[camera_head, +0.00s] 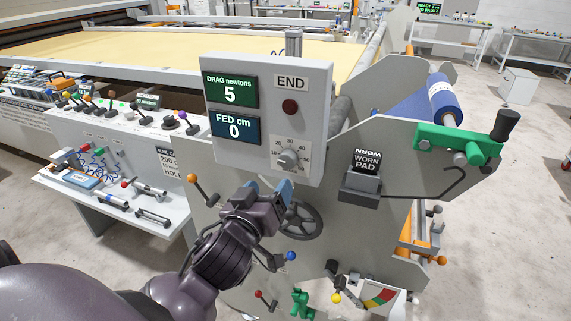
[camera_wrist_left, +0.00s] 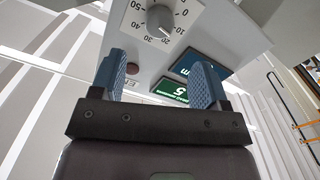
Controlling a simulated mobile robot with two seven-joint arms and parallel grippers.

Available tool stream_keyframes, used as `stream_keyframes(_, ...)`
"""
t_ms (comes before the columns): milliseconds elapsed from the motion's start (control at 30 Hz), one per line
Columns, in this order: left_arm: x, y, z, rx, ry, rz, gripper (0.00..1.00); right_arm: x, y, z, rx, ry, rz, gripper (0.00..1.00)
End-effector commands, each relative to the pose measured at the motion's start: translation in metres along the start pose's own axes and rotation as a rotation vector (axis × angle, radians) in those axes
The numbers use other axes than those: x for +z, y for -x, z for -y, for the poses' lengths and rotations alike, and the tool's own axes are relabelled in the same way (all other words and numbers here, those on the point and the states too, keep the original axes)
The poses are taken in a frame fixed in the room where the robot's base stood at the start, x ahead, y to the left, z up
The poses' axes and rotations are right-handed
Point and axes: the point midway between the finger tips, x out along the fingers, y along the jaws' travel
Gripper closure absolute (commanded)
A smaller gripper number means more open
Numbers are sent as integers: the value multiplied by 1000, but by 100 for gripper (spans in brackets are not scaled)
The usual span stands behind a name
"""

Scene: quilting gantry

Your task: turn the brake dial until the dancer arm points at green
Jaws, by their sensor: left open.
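A round grey dial (camera_head: 289,158) with a numbered scale sits low on the front of the grey control box (camera_head: 315,105). The dial also shows at the top of the left wrist view (camera_wrist_left: 160,20), beyond my fingertips. My left gripper (camera_head: 268,189) is open and empty, just below the box and apart from the dial. In the wrist view its two blue fingers (camera_wrist_left: 160,78) stand wide apart. A coloured gauge (camera_head: 380,296) with green, yellow and red parts is at the bottom right. A short arm with a yellow ball (camera_head: 336,298) is left of it; its exact pointing is unclear.
The box displays (camera_head: 231,92) read DRAG 5 and FED 0. A dark handwheel (camera_head: 301,220) is close behind my gripper. An orange-knobbed lever (camera_head: 193,179) and a blue-knobbed lever (camera_head: 291,256) stand nearby. A green crank (camera_head: 455,143) is at right.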

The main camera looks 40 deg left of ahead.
Motion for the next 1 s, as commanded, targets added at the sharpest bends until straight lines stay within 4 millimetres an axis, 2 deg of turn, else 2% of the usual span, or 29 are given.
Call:
stream_keyframes(300, -2, -53, 0, 1, -4, -3, 31, -9, 4, -1, 3, -2, -7, 100)
stream_keyframes(500, -1, -79, 0, 0, -4, -2, 31, -12, 5, -2, 3, -1, -8, 100)
stream_keyframes(700, -1, -91, 0, 0, -2, -1, 31, -13, 6, -2, 3, 0, -8, 100)
stream_keyframes(1000, 0, -92, 0, -1, -2, 0, 31, -12, 4, -3, 2, 4, -7, 100)
